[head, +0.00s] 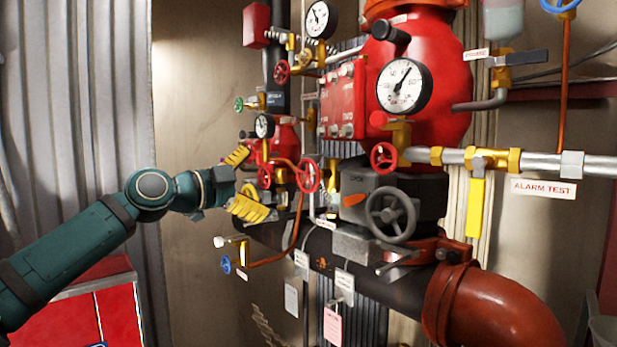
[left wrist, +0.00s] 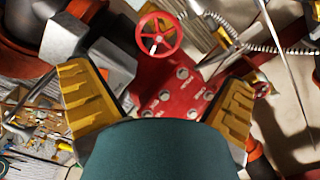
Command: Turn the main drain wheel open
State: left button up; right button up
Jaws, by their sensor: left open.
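No readable label names the main drain wheel, so I cannot tell which handwheel it is. A red spoked handwheel (head: 309,176) stands on the pipework just right of my left gripper (head: 259,183). The gripper's yellow fingers are spread apart with nothing held. In the left wrist view a red handwheel (left wrist: 155,35) shows beyond and between the open fingers, apart from them; I take it for the same wheel. A larger grey handwheel (head: 392,212) is on the dark valve body, and another red wheel (head: 383,157) sits above it. My right gripper is not in view.
A red valve body (head: 420,75) with pressure gauges (head: 404,86) rises at the centre. Copper tubing and a blue wheel (head: 227,264) are below my left gripper. A large black and orange pipe (head: 485,300) runs low.

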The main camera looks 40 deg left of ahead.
aim_at(303, 178)
pick_arm(q)
jog(key=w, duration=0.4)
jog(key=w+p, duration=0.1)
jog(key=w, duration=0.3)
jog(key=w+d+p, duration=0.1)
jog(key=w, duration=0.3)
jog(key=shift+w, duration=0.35)
jog(key=c, duration=1)
